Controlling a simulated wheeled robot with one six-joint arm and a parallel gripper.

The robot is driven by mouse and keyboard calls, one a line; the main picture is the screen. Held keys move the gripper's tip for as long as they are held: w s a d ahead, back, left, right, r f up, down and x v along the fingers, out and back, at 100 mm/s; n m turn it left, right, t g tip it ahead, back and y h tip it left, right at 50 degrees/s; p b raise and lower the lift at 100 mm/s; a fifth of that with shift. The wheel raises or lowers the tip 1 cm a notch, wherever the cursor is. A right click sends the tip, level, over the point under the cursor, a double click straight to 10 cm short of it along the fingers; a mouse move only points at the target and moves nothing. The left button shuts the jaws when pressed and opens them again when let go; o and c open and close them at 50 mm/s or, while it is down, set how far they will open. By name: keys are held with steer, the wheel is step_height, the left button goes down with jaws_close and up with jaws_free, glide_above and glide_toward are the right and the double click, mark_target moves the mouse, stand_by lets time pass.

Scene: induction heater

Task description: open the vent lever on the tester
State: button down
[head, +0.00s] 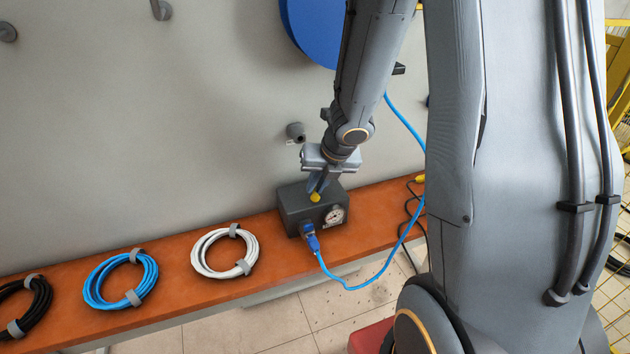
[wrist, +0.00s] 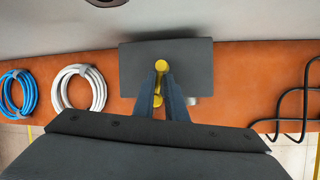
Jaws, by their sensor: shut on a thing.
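The tester (head: 296,205) is a dark grey box on the orange shelf, with a round gauge (head: 334,216) on its front. A blue hose ends in a blue connector (head: 311,240) at its front. The yellow vent lever (head: 315,197) is on the tester's top; in the wrist view its yellow round end (wrist: 161,64) shows beyond my fingertips, and another yellow part (wrist: 158,101) shows between my fingers. My gripper (wrist: 161,75) points down over the tester, its blue fingers shut on the vent lever. The middle of the lever is partly hidden by the fingers.
Coiled white (head: 224,253), blue (head: 120,279) and black (head: 27,305) cables lie on the shelf (head: 180,270) left of the tester. The blue hose (head: 370,284) loops to the right. A black cable (wrist: 300,105) lies on the right. The wall stands close behind.

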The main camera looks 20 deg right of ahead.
steer(key=shift+w+d+r+n+y+p, duration=0.15)
steer(key=shift+d+n+p, duration=0.15)
steer(key=shift+n, duration=0.2)
steer(key=shift+w+d+r+n+y+p, duration=0.1)
steer(key=shift+d+n+y+p, duration=0.05)
steer(key=shift+n+p, duration=0.3)
steer(key=shift+f, duration=0.1)
steer(key=c, duration=1.9)
jaws_free()
steer(key=shift+w, duration=0.1)
steer(key=shift+a, duration=0.1)
steer(key=p+v, duration=0.3)
steer(key=v, duration=0.4)
steer(key=shift+r, duration=0.35)
steer(key=shift+o, duration=0.5)
